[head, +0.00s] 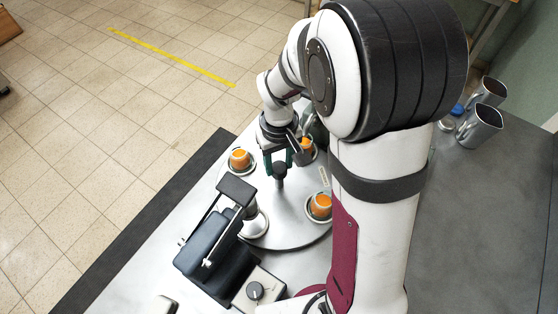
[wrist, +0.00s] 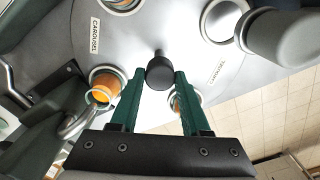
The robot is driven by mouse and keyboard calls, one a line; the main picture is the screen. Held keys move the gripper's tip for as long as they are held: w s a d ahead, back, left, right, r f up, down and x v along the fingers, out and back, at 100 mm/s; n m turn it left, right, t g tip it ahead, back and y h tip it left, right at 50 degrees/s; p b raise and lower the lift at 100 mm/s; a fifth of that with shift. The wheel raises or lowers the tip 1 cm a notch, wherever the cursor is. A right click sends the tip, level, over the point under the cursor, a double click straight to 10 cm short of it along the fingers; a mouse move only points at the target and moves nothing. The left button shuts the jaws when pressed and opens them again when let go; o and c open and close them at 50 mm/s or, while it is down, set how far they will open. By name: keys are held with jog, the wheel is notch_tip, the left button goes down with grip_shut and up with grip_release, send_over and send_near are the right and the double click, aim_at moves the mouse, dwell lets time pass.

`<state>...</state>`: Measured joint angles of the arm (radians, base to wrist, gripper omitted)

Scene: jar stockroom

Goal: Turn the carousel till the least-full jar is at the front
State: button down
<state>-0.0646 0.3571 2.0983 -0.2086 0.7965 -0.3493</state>
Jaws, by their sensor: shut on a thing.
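The carousel (head: 285,235) is a round grey metal disc on the bench, with a black knob (head: 279,170) at its middle. Orange-filled jars stand near its rim: one at the left (head: 240,159), one at the right front (head: 320,206), and one behind my gripper (head: 305,146). My gripper (head: 280,172) points down with its green fingers shut on the knob. In the wrist view the knob (wrist: 160,72) sits between the fingertips. An orange jar (wrist: 103,88) shows left of the fingers there; another (wrist: 178,104) is partly hidden by the right finger. I cannot compare the fill levels clearly.
A black device with a raised lever arm (head: 237,191) stands at the carousel's front left, its head close over the rim. A small box with a dial (head: 258,291) is in front. Metal cups (head: 480,125) stand at the right.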

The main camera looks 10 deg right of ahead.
jog(key=shift+n, duration=8.9)
jog(key=shift+c, duration=1.9)
grip_release()
